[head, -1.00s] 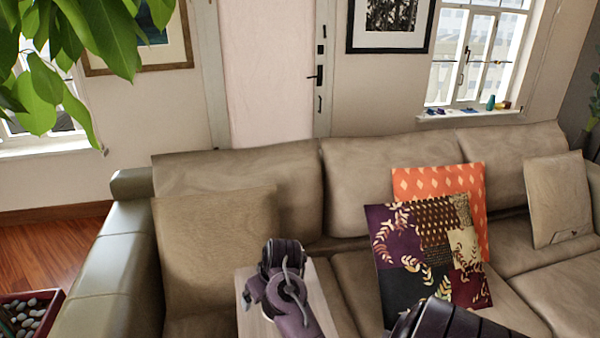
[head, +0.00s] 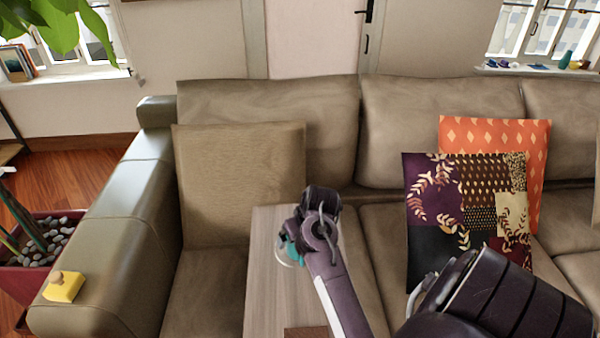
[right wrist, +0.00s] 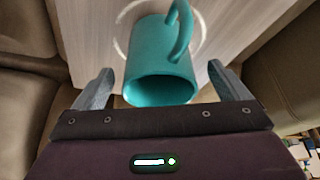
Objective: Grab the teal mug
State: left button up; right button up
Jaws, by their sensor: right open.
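The teal mug (right wrist: 158,65) is on the light wood tabletop (right wrist: 105,20), its open rim toward my right wrist camera and its handle at the upper right. In the head view only part of the mug (head: 291,248) shows, the rest hidden behind my right gripper. My right gripper (right wrist: 161,70) is open, with one finger on each side of the mug and visible gaps between. The hand also shows above the wooden table (head: 262,285) in the head view. I cannot tell whether the mug sits fully between the fingertips. My left gripper is not in view.
The brown sofa (head: 265,100) surrounds the table's far side, with an orange cushion (head: 540,150) and a patterned cushion (head: 430,190) at right. A small yellow object (head: 63,288) sits on the sofa armrest. A planter with stones (head: 60,240) stands at left.

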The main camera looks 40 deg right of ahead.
jog(key=x, duration=0.4)
jog(key=shift+w+d+b, duration=0.1)
jog(key=shift+b, duration=0.2)
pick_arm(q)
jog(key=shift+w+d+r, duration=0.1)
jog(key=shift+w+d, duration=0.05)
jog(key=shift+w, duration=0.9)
pick_arm(e)
jog(key=c, duration=1.2)
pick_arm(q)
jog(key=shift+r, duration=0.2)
pick_arm(e)
jog(key=shift+r, duration=0.15)
jog(key=shift+c, duration=0.2)
